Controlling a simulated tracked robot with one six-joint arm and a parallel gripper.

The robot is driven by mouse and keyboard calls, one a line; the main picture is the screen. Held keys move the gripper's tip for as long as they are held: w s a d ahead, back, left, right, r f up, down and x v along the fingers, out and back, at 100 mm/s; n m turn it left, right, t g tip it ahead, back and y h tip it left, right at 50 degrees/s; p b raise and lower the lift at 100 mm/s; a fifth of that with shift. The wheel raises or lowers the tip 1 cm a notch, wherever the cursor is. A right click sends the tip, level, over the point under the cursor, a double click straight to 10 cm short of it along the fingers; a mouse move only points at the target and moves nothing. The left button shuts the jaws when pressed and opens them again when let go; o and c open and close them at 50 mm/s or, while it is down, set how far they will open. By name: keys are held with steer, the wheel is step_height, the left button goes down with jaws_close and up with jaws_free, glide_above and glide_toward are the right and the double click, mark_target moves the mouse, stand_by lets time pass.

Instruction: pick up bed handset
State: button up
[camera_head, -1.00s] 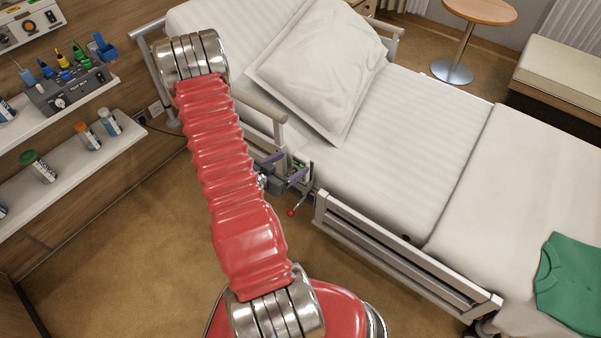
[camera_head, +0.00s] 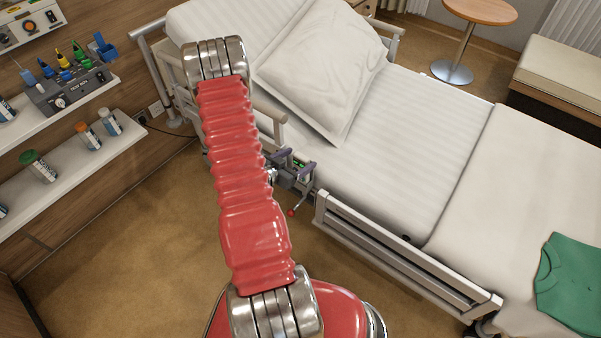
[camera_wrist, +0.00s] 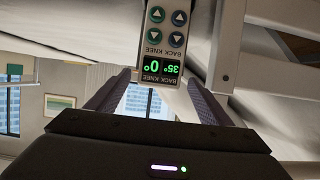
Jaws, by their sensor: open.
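The bed handset (camera_wrist: 164,42) shows upside down in the wrist view, a pale panel with arrow buttons and a small screen with green digits. In that view my gripper (camera_wrist: 162,82) is open, with one finger on each side of the handset's screen end; I cannot tell whether either finger touches it. In the head view my gripper (camera_head: 293,163) is at the near side of the bed, beside the rail gap. Only a bit of the handset with green digits (camera_head: 299,165) shows there, between the fingers; the rest is hidden.
The bed (camera_head: 405,130) with a pillow (camera_head: 322,70) fills the upper right. Its side rail (camera_head: 400,255) runs close to the right of my gripper. A green garment (camera_head: 570,285) lies on the bed. Wall shelves (camera_head: 75,160) hold bottles at left. The floor between is clear.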

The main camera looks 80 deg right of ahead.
steer(key=shift+c, duration=0.5)
steer(key=c, duration=1.5)
steer(key=shift+r, duration=0.15)
step_height(320, 180, up, 18)
steer(key=shift+f, duration=0.15)
stand_by(0.5)
